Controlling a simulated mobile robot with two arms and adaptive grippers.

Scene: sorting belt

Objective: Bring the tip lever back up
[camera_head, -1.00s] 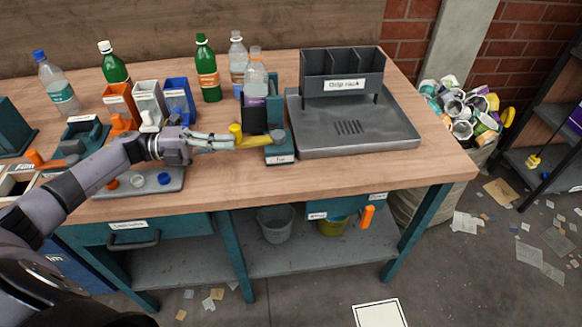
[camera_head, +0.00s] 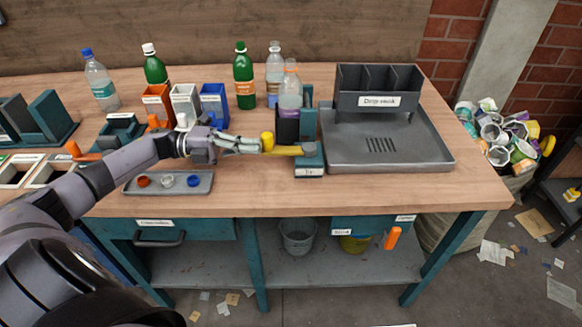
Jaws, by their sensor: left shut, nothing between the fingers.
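The tip lever (camera_head: 286,151) is a yellow bar lying about level. It runs left from a grey pivot on a small teal labelled stand (camera_head: 309,165), and a yellow knob (camera_head: 267,141) stands up at its left end. My left gripper (camera_head: 258,147) is shut and empty, with its fingertips at the knob end. I cannot tell whether they touch the lever. Behind the lever, a clear bottle with a purple label (camera_head: 290,92) stands upright in a dark holder (camera_head: 287,127). My right gripper is not in view.
A grey drip rack tray (camera_head: 440,160) lies right of the stand. A small tray with coloured caps (camera_head: 205,187) lies in front of my left forearm. Orange, white and blue bins (camera_head: 213,104) and several bottles stand behind. The bench front (camera_head: 400,195) is clear.

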